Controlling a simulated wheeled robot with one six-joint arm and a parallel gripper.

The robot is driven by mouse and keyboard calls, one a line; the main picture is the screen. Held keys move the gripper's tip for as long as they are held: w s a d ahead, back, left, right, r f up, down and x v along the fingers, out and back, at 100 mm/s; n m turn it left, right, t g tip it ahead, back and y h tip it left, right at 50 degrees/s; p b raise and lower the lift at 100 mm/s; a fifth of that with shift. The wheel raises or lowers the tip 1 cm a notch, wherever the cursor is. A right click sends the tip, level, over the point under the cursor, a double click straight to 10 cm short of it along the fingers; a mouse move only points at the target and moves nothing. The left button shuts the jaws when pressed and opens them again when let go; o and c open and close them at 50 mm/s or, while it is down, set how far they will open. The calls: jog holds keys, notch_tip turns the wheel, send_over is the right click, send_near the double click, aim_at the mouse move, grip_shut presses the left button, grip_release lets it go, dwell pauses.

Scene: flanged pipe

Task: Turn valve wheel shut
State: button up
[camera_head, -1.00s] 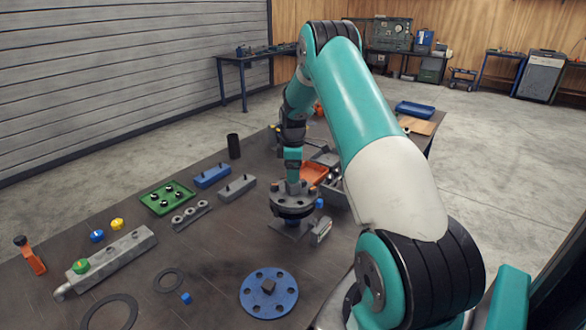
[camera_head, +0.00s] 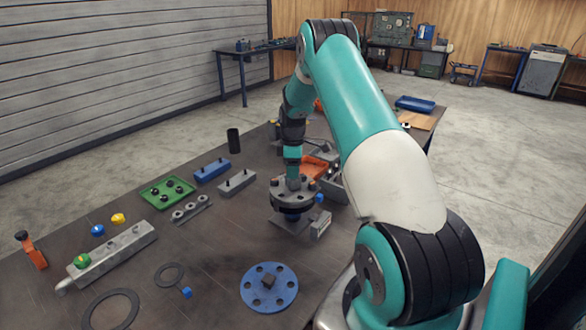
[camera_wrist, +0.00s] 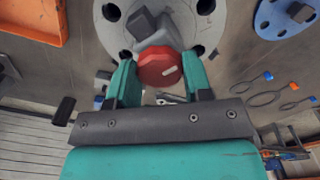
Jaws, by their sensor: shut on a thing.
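A red knob or wheel (camera_wrist: 158,66) with a white mark shows in the wrist view. My gripper (camera_wrist: 160,82) is shut on it, with one teal finger on each side. Just beyond it lies a round grey flange (camera_wrist: 116,32) with holes and a dark block on it. In the head view my gripper (camera_head: 292,180) reaches down at the grey flange (camera_head: 282,199), which stands on a grey base (camera_head: 290,223). The red knob is hidden by my arm there. A grey manifold (camera_head: 120,250) with a green knob (camera_head: 82,261) lies at left.
A blue flange disc (camera_head: 287,290), dark rings (camera_head: 108,310) and a green tray (camera_head: 153,200) lie on the table. Blue and grey blocks stand behind. An orange tray (camera_head: 315,166) is close behind my gripper.

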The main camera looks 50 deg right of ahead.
jog(key=m+b, duration=0.1)
jog(key=m, duration=0.1)
jog(key=shift+f+m, duration=0.1)
jog(key=shift+m, duration=0.2)
jog(key=m+b, duration=0.2)
jog(key=m, duration=0.2)
jog(key=shift+m, duration=0.3)
jog(key=m+b, duration=0.1)
jog(key=m, duration=0.2)
jog(key=shift+m, duration=0.3)
jog(key=m+b, duration=0.1)
jog(key=m, duration=0.2)
jog(key=shift+w+d+m, duration=0.1)
jog(key=shift+m, duration=0.2)
jog(key=m+b, duration=0.1)
jog(key=m, duration=0.9)
jog(key=shift+r+b, duration=0.2)
jog(key=shift+b, duration=0.2)
jog(key=shift+m, duration=0.3)
jog(key=o, duration=0.9)
